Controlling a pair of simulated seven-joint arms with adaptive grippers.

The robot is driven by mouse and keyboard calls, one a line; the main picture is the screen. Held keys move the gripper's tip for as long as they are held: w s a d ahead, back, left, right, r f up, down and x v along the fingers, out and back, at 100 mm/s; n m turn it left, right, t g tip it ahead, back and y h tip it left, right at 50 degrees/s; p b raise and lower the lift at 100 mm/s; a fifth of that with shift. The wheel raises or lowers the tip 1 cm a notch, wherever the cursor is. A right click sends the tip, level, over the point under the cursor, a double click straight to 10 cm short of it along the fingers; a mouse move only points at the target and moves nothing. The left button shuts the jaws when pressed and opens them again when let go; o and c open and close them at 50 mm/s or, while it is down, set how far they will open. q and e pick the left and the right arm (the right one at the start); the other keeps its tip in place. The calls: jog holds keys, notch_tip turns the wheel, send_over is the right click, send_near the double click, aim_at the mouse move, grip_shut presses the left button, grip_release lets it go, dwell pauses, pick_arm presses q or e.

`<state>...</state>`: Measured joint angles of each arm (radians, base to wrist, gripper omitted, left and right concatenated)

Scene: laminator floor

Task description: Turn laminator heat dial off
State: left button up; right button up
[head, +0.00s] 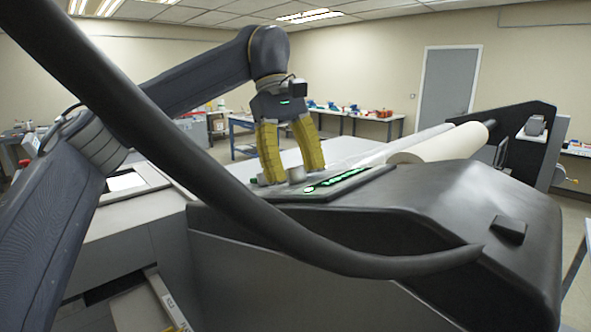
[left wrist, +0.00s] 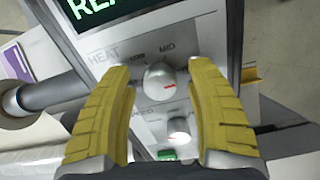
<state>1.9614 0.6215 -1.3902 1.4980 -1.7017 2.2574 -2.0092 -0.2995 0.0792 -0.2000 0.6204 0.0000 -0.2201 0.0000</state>
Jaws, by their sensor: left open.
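The heat dial (left wrist: 160,82) is a silver knob on a light panel marked HEAT (left wrist: 103,52) in the left wrist view. Its red mark points right and slightly down, clockwise of the MID label. My left gripper (head: 290,172) has yellow ribbed fingers and is open, pointing down at the control panel of the laminator (head: 430,215). In the left wrist view the fingers (left wrist: 163,90) stand on either side of the dial, with visible gaps; I cannot tell their exact height over it. My right gripper is not in view.
A second silver knob (left wrist: 179,130) sits close to the heat dial, also between the fingers. A dark display with green letters (left wrist: 100,8) borders the dial panel. A white roll (head: 440,145) lies behind the panel. Workbenches (head: 350,118) stand far back.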

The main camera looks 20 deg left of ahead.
pick_arm(q)
jog(key=shift+o, duration=0.2)
grip_shut()
